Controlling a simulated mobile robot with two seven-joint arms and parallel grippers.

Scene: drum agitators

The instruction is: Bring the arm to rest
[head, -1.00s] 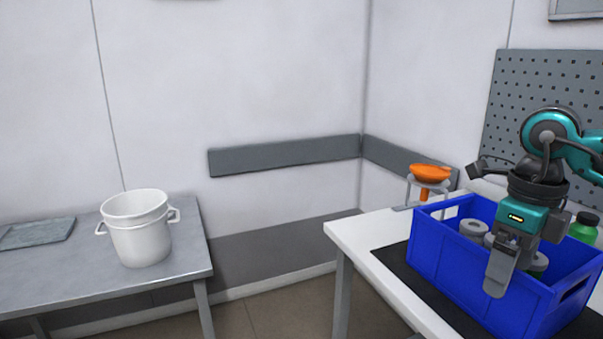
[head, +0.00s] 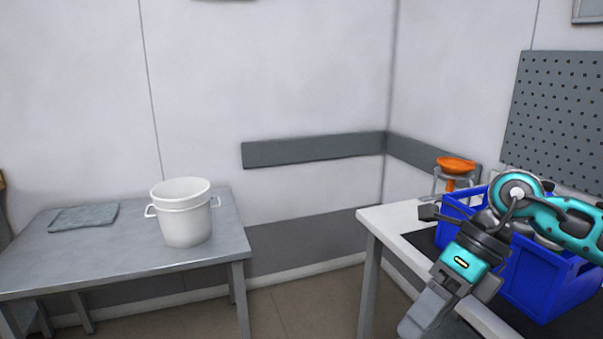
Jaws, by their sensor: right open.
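My right arm comes in from the right edge, with its teal and grey links bent at the wrist. My right gripper (head: 422,318) points down and to the left, in front of the blue crate (head: 545,290) and over the near edge of the white table (head: 394,218). It is open, and I see nothing held in it. The arm hides much of the crate and what lies inside. My left gripper does not show.
A white pot (head: 185,218) with two handles stands on the grey table (head: 130,252) at left, beside a flat grey tray (head: 84,217). An orange funnel (head: 456,164) sits on a stand behind the crate. Floor (head: 300,312) shows between the tables.

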